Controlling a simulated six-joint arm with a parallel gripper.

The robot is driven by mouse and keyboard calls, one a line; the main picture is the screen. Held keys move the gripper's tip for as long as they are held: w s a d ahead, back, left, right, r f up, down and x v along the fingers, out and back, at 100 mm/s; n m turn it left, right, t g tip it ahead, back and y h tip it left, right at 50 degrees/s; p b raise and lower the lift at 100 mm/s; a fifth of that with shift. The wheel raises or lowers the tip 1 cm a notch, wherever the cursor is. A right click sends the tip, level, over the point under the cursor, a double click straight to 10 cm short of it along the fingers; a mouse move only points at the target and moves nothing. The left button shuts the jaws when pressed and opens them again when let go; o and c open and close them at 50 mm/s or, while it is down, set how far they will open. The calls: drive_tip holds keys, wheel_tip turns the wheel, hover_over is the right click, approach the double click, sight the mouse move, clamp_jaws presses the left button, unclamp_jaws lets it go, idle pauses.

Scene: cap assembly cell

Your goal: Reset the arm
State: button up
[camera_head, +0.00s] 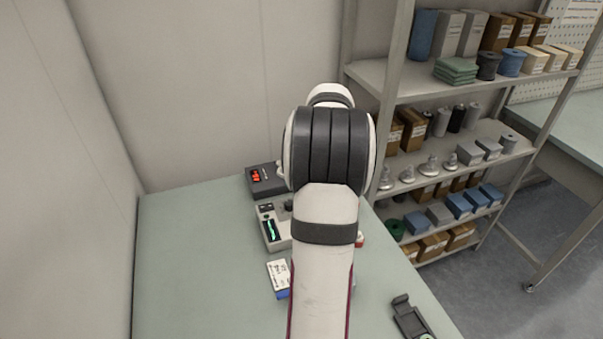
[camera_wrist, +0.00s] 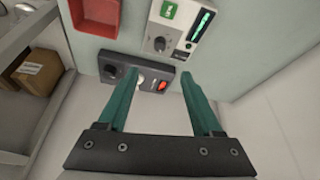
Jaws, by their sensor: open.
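My gripper (camera_wrist: 164,100) shows in the wrist view with its two green fingers wide apart and nothing between them. It is open and empty. In the head view my white and black arm stands over the table (camera_head: 190,240) and hides my gripper and the middle of the table.
A grey device with a green screen (camera_head: 270,229) and a white-and-blue box (camera_head: 279,277) lie left of my arm. A loaded shelf (camera_head: 364,72) stands behind. A red tray (camera_wrist: 97,14) shows in the wrist view. The table's left side is clear.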

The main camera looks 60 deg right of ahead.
drive_tip(key=w+a+r+y, duration=0.1)
drive_tip(key=w+a+r, duration=0.1)
drive_tip(key=w+a, duration=0.35)
drive_tip(key=w+a+r+y, duration=0.1)
drive_tip(key=w+a+r, duration=0.1)
drive_tip(key=a, duration=0.7)
drive_tip(key=s+a+r+n+g+y, duration=0.1)
drive_tip(key=a, duration=1.6)
drive_tip(key=s+a+f+g+y, duration=0.1)
drive_tip(key=s+a+f+g, duration=0.1)
drive_tip(key=s+a, duration=1.3)
drive_tip(key=shift+s+a+f+g, duration=0.4)
drive_tip(key=shift+a+f, duration=0.05)
drive_tip(key=shift+a, duration=0.8)
